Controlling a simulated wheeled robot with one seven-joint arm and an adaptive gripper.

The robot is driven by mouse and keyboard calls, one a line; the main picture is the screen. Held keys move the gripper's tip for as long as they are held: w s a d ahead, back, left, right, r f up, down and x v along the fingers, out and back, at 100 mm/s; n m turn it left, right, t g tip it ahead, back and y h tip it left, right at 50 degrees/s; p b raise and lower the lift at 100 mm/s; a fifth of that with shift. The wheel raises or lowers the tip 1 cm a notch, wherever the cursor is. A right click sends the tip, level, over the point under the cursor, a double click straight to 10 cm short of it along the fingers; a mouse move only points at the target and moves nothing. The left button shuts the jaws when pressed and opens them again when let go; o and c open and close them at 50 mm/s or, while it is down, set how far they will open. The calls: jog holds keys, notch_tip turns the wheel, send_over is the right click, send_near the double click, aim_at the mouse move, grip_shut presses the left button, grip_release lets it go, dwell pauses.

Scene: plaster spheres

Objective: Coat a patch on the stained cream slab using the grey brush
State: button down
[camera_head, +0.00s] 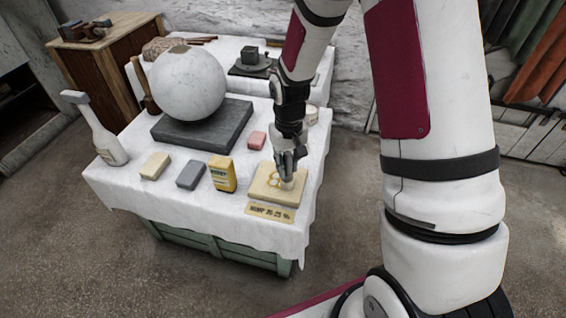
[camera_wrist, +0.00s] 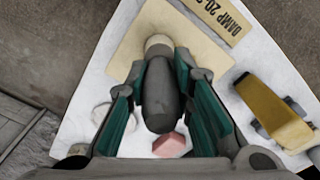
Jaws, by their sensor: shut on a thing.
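The cream slab (camera_head: 262,193) lies near the front right corner of the cloth-covered table, with pale yellowish ring-like stains on its top. It also shows in the wrist view (camera_wrist: 195,52). My gripper (camera_head: 288,160) is above the slab's right part, pointing down. It is shut on the grey brush (camera_wrist: 160,98), whose dark grey handle lies between the teal finger pads (camera_wrist: 158,72). The brush's pale tip (camera_head: 288,185) is at the slab's top face; I cannot tell whether it touches. My fingers hide most of the handle in the head view.
A label card (camera_head: 270,212) lies in front of the slab. A plaster sphere (camera_head: 187,85) sits on a dark plinth (camera_head: 200,132) behind.

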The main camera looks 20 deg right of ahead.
jog(key=shift+w+a, duration=0.1)
jog(key=shift+w+a, duration=0.8)
jog(key=shift+a, duration=0.3)
jog(key=shift+s+d+r+p, duration=0.45)
jog(key=shift+d+r+p, duration=0.15)
jog(key=shift+r, duration=0.15)
jog(key=shift+w+a+f+b, duration=0.2)
jog(key=shift+w+a+b, duration=0.15)
jog(key=shift+w+a, duration=0.55)
jog(key=shift+s+a, duration=0.1)
jog(key=shift+s, duration=0.05)
